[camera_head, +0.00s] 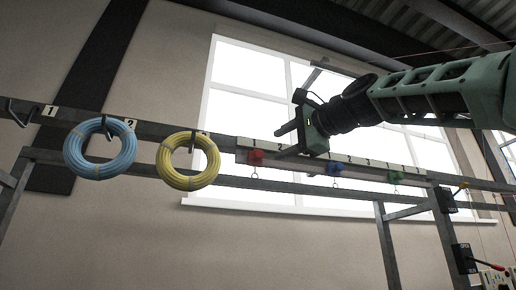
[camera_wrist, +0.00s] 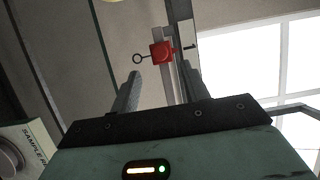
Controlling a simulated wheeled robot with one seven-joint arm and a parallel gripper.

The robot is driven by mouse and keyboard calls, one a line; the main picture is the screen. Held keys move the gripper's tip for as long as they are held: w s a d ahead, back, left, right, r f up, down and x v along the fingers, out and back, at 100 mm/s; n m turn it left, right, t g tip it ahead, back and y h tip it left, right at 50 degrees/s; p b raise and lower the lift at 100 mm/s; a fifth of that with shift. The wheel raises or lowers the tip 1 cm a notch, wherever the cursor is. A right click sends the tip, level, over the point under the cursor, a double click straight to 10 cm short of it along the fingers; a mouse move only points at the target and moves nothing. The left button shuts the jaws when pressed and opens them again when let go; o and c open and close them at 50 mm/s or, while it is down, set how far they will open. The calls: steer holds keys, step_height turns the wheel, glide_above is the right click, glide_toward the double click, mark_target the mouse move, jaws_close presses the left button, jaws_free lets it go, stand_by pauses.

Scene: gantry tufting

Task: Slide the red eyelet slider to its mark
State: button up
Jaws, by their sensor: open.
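The red eyelet slider (camera_head: 256,156) sits on the overhead rail (camera_head: 307,162), its eyelet ring hanging below. It is near the label 1 on the white number strip (camera_head: 262,145); a label 2 lies to its right, close to my gripper. My gripper (camera_head: 284,142) is open and just right of the slider in the head view. In the wrist view the red slider (camera_wrist: 161,52) appears beyond the fingertips, between the lines of the two fingers (camera_wrist: 163,80), with nothing held. Its ring points left there. The strip behind my gripper is partly hidden.
A blue slider (camera_head: 335,168) and a green slider (camera_head: 396,177) sit farther right on the rail. A yellow coil (camera_head: 166,167) and a blue coil (camera_head: 76,158) hang from hooks at left. An empty hook (camera_head: 17,113) is at far left. Switch boxes (camera_head: 464,258) stand at right.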

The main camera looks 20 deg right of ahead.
mark_target(260, 154)
steer(key=p+x, duration=0.3)
steer(key=x, duration=0.5)
steer(key=shift+d+r+p, duration=0.1)
steer(key=shift+r+p, duration=0.05)
steer(key=shift+p, duration=0.15)
steer(key=shift+w+a, duration=0.3)
steer(key=shift+w, duration=0.2)
jaws_close()
steer(key=d+b, duration=0.3)
steer(key=d, duration=0.5)
steer(key=shift+d+f, duration=0.1)
steer(key=shift+f, duration=0.1)
jaws_free()
